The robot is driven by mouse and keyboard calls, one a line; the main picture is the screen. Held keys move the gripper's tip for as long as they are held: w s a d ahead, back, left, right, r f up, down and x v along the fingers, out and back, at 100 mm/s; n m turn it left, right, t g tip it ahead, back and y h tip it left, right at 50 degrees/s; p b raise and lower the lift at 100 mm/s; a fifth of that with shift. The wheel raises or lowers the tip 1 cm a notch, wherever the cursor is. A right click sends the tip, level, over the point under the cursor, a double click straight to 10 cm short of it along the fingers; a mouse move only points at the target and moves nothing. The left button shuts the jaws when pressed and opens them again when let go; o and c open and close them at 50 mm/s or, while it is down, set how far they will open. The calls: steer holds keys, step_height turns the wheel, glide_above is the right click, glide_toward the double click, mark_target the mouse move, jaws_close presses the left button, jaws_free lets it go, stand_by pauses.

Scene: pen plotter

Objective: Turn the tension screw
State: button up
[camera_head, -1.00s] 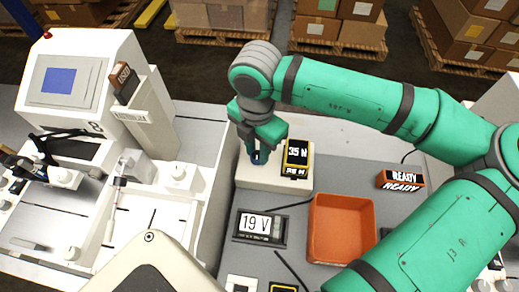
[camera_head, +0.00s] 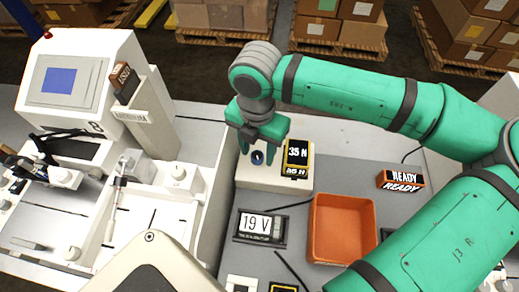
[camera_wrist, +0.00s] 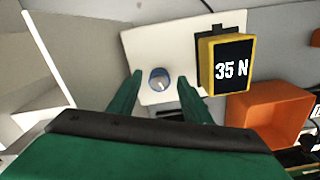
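The tension screw, a small blue knob with a pale top (camera_wrist: 159,79), sits on a white block (camera_wrist: 148,40). In the head view the screw (camera_head: 257,157) shows between the fingers of my gripper (camera_head: 258,153). My gripper is open, with one green finger on each side of the screw and a gap to it in the wrist view (camera_wrist: 158,90). A yellow-framed display (camera_head: 297,157) reading 35 N stands on the block, right of the screw; it also shows in the wrist view (camera_wrist: 229,68).
An orange tray (camera_head: 342,229) is at the front right of the block. A 19 V meter (camera_head: 261,226) lies in front of it. A READY sign (camera_head: 401,181) stands at the right. The white plotter machine (camera_head: 78,85) is close on the left.

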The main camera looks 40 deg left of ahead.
mark_target(257, 155)
steer(key=shift+r, duration=0.1)
step_height(257, 155, up, 11)
stand_by(0.4)
steer(key=shift+f, duration=0.2)
